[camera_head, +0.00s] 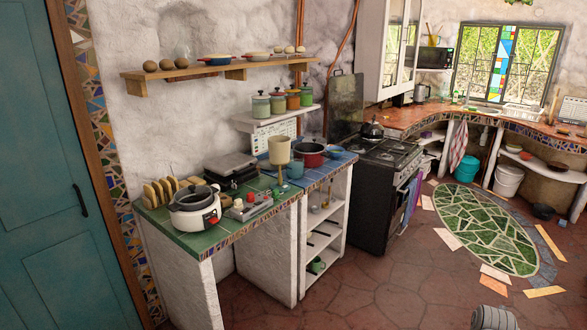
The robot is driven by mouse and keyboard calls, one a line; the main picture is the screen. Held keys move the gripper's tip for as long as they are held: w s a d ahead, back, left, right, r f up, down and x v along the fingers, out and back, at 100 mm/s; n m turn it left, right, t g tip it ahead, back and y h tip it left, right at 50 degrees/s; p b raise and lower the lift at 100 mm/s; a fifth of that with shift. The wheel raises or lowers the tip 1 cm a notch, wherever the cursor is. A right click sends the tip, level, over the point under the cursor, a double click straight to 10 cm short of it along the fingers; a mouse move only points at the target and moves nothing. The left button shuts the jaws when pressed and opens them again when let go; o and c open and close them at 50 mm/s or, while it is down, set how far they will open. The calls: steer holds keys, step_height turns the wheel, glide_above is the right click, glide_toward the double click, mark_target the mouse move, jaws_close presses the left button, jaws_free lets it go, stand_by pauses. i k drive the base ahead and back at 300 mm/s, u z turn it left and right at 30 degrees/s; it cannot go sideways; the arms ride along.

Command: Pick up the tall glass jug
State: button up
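No other tall glass jug is clearly visible. My gripper is not in view. A grey ribbed shape shows at the bottom edge, right of centre, and I cannot tell what it is.
A black stove (371,200) stands to the right. The red-brown floor (380,295) in front is mostly clear.

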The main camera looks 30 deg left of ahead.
mark_target(295, 170)
steer(key=z, duration=0.05)
steer(key=i, duration=3.9)
steer(key=u, duration=0.85)
